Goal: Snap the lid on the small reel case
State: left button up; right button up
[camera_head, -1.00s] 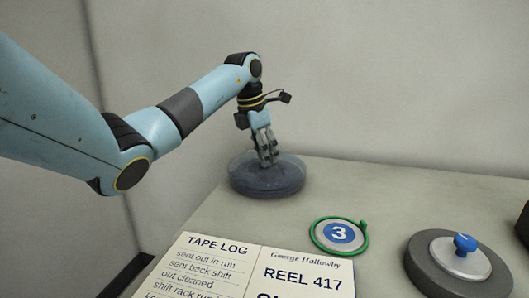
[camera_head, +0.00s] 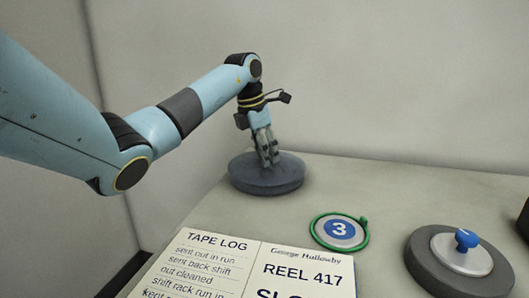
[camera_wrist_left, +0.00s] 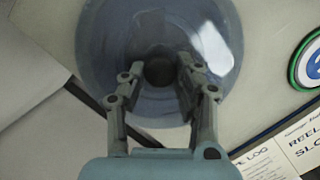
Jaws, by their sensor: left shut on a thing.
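The small reel case (camera_head: 262,188) is a round, blue-grey, drum-shaped thing near the table's back left edge. Its lid (camera_wrist_left: 105,55) shows from above in the left wrist view as a translucent disc with a dark round knob (camera_wrist_left: 158,71) at its middle. My left gripper (camera_head: 269,163) points down over the case and is shut on the lid by this knob. Lid and case look level and together, with no gap that I can make out; whether the lid is fully seated I cannot tell. My right gripper is not in view.
An open log book (camera_head: 215,270) lies at the front. A green ring with a blue disc marked 3 (camera_head: 339,232) lies right of the case. A dark round reel (camera_head: 420,262) with a blue knob is farther right. Walls stand close behind and left.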

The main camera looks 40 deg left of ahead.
pick_arm(q)
jog(key=shift+f, duration=0.35)
jog(key=o, duration=1.1)
jog(key=shift+c, duration=1)
jog(key=shift+r, duration=0.15)
jog(key=shift+w+d+p+v, duration=0.1)
jog(key=shift+w+p+v, duration=0.15)
jog(key=shift+p+v, duration=0.65)
jog(key=shift+w+d+p+v, duration=0.1)
jog(key=shift+w+p+v, duration=0.3)
jog(key=shift+v, duration=0.95)
jog(key=shift+w+d+p+v, duration=0.1)
jog(key=shift+p+v, duration=0.7)
jog(key=shift+v, duration=0.3)
jog(key=shift+r, duration=0.15)
